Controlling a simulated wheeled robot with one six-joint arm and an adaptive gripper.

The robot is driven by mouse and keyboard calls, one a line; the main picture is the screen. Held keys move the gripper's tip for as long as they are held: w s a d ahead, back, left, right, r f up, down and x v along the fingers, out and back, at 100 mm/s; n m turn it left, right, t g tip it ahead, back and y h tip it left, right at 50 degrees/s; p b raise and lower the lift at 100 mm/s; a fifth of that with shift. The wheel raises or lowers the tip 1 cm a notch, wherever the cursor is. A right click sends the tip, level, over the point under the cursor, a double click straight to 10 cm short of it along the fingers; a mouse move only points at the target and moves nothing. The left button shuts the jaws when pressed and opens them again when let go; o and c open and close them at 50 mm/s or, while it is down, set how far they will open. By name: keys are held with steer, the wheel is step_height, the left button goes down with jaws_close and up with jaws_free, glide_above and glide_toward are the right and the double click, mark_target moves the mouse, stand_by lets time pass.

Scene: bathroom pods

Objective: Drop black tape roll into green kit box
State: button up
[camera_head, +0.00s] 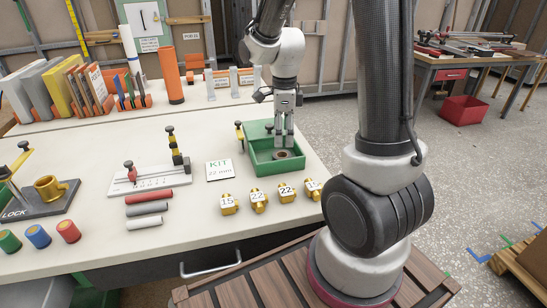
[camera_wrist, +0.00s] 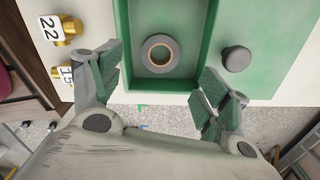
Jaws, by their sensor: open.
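The green kit box (camera_head: 262,167) stands near the right end of the white bench. The black tape roll (camera_head: 283,155) lies flat on the floor of the box. In the wrist view the dark grey roll (camera_wrist: 146,60) with its tan inner ring rests inside the green box (camera_wrist: 188,92), touching no finger. My gripper (camera_head: 284,143) points down over the box, above the roll. In the wrist view my gripper (camera_wrist: 165,80) shows its two fingers spread wide apart, with nothing between them. The exact height of the fingertips over the roll is hard to tell.
A KIT 22 mm card (camera_head: 219,170) lies left of the box. Several brass fittings with number tags (camera_head: 258,201) stand in front of it. A black knob (camera_wrist: 236,58) stands at the box's right in the wrist view. The bench's right edge is close to the box.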

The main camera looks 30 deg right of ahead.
step_height(320, 180, up, 9)
stand_by(0.6)
steer(key=s+r+n+t, duration=0.2)
steer(key=s+r+n, duration=0.1)
steer(key=s+n, duration=0.6)
steer(key=s+d+r+n+t, duration=0.1)
steer(key=s+r+n, duration=0.3)
steer(key=s+n, duration=0.5)
steer(key=n+t, duration=0.1)
steer(key=n, duration=0.4)
steer(key=shift+s+d, duration=0.25)
